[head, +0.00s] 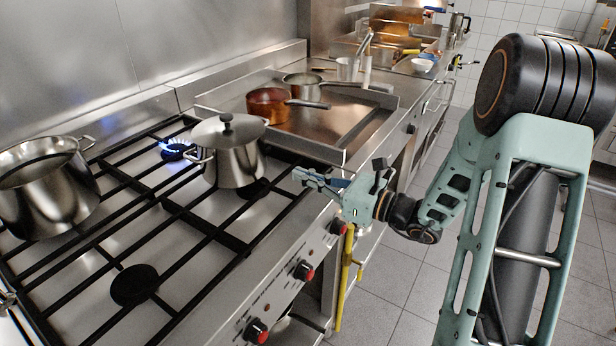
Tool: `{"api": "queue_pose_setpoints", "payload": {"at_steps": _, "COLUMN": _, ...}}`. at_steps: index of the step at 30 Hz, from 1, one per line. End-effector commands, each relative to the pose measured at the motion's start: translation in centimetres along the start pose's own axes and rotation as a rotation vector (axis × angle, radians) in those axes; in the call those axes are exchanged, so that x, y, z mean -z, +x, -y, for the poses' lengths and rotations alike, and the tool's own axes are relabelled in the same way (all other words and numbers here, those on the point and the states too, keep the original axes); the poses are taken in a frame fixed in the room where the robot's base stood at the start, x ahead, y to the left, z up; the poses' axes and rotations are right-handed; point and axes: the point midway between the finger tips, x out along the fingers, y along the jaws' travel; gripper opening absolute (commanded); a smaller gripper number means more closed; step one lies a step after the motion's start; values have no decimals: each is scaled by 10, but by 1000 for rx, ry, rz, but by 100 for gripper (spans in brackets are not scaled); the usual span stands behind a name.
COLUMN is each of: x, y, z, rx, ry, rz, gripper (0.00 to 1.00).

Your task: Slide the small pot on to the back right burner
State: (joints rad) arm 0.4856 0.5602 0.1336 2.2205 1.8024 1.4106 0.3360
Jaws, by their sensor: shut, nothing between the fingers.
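The small pot (232,158), steel with a black-knobbed lid and side handles, stands upright on the stove grate, over or partly over the front right burner (254,190). My gripper (302,176) is shut and empty. It is to the right of the pot, apart from it, near the front edge of the stove and pointing toward the pot.
A large steel pot (48,190) stands at the back left of the stove. The front left burner (134,286) is bare. A flat griddle (345,125) beyond the small pot holds a copper pan (268,104) and another pan (301,84). Red-marked knobs (304,270) line the front.

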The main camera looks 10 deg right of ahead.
Motion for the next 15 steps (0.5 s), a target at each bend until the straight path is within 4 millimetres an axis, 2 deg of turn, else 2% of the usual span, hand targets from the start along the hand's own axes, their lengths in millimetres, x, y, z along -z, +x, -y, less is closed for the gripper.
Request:
{"api": "queue_pose_setpoints", "payload": {"at_steps": 3, "x": 0, "y": 29, "z": -2, "rx": -5, "ry": 0, "rz": 1, "gripper": 0}}
{"api": "queue_pose_setpoints", "payload": {"at_steps": 9, "x": 0, "y": 68, "z": -1, "rx": -3, "ry": 1, "rz": 1, "gripper": 0}}
{"api": "queue_pose_setpoints", "payload": {"at_steps": 15, "x": 0, "y": 91, "z": 0, "rx": -1, "ry": 0, "rz": 0, "gripper": 0}}
